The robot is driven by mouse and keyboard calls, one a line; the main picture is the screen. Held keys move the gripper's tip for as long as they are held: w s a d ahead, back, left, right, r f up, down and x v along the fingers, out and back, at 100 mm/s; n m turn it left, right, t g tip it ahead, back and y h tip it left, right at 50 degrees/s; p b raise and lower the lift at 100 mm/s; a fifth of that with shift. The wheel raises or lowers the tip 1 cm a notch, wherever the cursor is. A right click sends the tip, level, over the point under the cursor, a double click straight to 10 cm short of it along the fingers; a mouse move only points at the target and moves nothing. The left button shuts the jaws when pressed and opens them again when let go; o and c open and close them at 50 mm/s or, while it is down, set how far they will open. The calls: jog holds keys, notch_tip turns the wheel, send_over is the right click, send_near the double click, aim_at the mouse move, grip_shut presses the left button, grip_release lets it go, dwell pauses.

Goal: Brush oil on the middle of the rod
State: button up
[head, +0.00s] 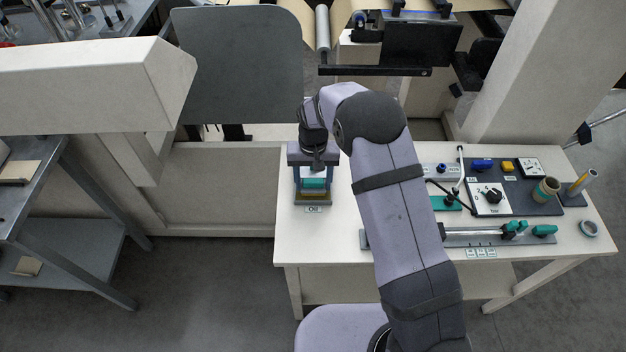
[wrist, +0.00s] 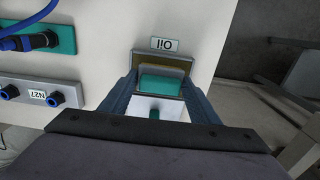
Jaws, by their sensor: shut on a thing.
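My gripper (head: 313,190) points down at the left end of the white bench, over the spot labelled "Oil". In the wrist view its two fingers (wrist: 161,88) are shut on a teal block, seemingly the brush (wrist: 160,80). The brush also shows in the head view (head: 314,183). An olive-brown oil pad or tray (wrist: 152,59) lies just beyond it; whether the brush touches it I cannot tell. A pale rod (head: 480,231) seems to lie along a grey rail with teal clamps, at the bench front; my arm partly covers its left end.
A dark panel (head: 513,193) with buttons, a knob and a brown spool stands on the right of the bench. A teal holder (head: 445,203) with cable is behind the rail. A grey ring (head: 588,228) lies at the right edge. A machine frame stands behind.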

aim_at(314, 180)
jog(key=shift+r+p, duration=1.5)
jog(key=shift+r, duration=0.9)
jog(key=shift+w, duration=0.1)
jog(key=d+r+m+p, duration=0.1)
jog(key=d+r+m, duration=0.2)
jog(key=d, duration=1)
jog(key=d+r+m+p, duration=0.2)
jog(key=d+m, duration=0.1)
jog(key=d, duration=1)
jog(key=s+d+r+m+p, duration=0.1)
jog(key=s+d+m, duration=0.1)
jog(key=s+d, duration=0.3)
jog(key=s+d+m, duration=0.2)
jog(key=s+d, duration=0.2)
jog(key=d, duration=0.4)
jog(key=s+f+n, duration=0.3)
jog(key=s+n, duration=0.3)
jog(key=n, duration=0.4)
jog(key=shift+d, duration=0.25)
